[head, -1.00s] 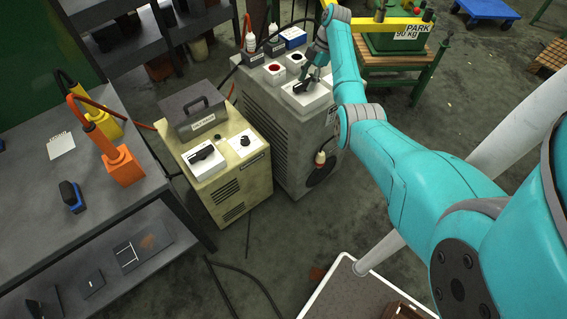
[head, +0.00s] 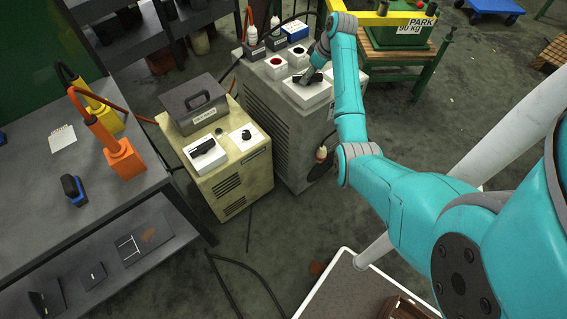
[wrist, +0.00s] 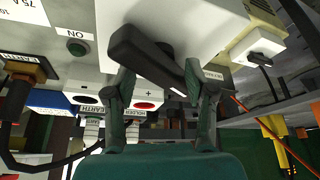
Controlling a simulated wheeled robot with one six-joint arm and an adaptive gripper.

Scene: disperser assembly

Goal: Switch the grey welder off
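The grey welder (head: 285,133) stands behind and right of a cream welder. On its top, a white switch box (head: 307,94) carries a black rotary handle (wrist: 150,55), which lies diagonally in the wrist view. My gripper (wrist: 158,72) is at this handle, its two green fingers apart, one on each side. The right finger seems to touch or nearly touch the handle's near end; firm contact cannot be told. In the head view my gripper (head: 311,72) partly hides the handle. A dark green lamp (wrist: 80,47) beside an "ON" label shows in the wrist view.
The cream welder (head: 240,180) has its own black handle (head: 203,147) on a white box. A workbench (head: 40,185) with orange (head: 125,158) and yellow tools is at left. A green stand (head: 395,45) is behind right. Cables lie on the floor.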

